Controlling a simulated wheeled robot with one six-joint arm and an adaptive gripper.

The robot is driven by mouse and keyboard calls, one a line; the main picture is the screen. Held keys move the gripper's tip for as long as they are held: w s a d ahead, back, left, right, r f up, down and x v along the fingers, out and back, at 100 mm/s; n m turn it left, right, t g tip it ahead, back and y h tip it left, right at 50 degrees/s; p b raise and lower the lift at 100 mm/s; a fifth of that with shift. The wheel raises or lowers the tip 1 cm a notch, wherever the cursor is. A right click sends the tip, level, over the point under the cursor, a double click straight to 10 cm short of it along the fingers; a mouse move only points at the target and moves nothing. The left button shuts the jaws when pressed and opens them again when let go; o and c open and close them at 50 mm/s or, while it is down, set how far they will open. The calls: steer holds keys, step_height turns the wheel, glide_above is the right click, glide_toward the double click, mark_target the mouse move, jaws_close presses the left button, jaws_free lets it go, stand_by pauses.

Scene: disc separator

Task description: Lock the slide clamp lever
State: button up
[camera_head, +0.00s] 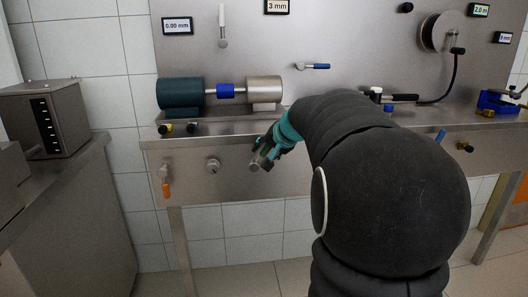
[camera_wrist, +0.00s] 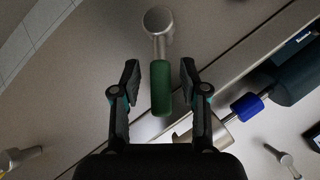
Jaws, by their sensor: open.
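A lever with a green grip (camera_wrist: 160,88) and a round silver pivot (camera_wrist: 158,20) shows in the wrist view. My gripper (camera_wrist: 162,82) is open, with one finger on each side of the green grip. Gaps show on both sides, so neither finger appears to touch it. In the head view my gripper (camera_head: 264,152) is at the front panel, below the bench top. The lever's silver pivot (camera_head: 257,162) shows just below the fingers there, while its grip is mostly hidden by my gripper. No label shows whether this is the slide clamp lever.
A dark teal cylinder (camera_head: 180,93), a blue coupling (camera_head: 225,90) and a silver cylinder (camera_head: 263,90) stand above on the bench. A silver knob (camera_head: 213,165) and an orange-handled lever (camera_head: 165,183) are left on the front panel. A blue-handled lever (camera_head: 318,66) is on the back panel.

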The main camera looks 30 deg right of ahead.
steer(key=v, duration=0.8)
